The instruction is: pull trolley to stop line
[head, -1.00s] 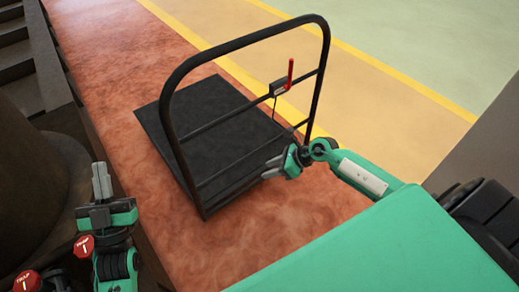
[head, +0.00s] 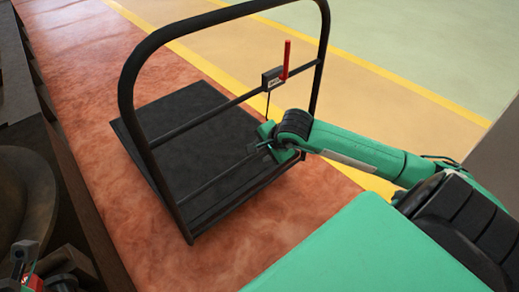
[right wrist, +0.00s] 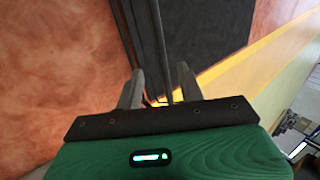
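The trolley has a flat black deck (head: 185,110) and a tall black tube handle frame (head: 128,75) with cross bars. A red lever (head: 286,60) stands up from a small box on the upper cross bar. My right gripper (head: 258,146) is at the lower part of the frame. In the right wrist view, its two fingers (right wrist: 160,88) are apart, with a thin dark bar (right wrist: 160,40) running between them; I cannot tell whether they touch it. My left gripper (head: 24,252) is cut off at the lower left, its opening unclear. I cannot tell which marking is the stop line.
Dark machinery with a ledge (head: 70,190) runs along the left. The trolley stands on reddish floor (head: 75,65), bordered by a yellow line (head: 200,62), a tan strip and another yellow line (head: 420,90). A grey panel (head: 495,150) stands at the right.

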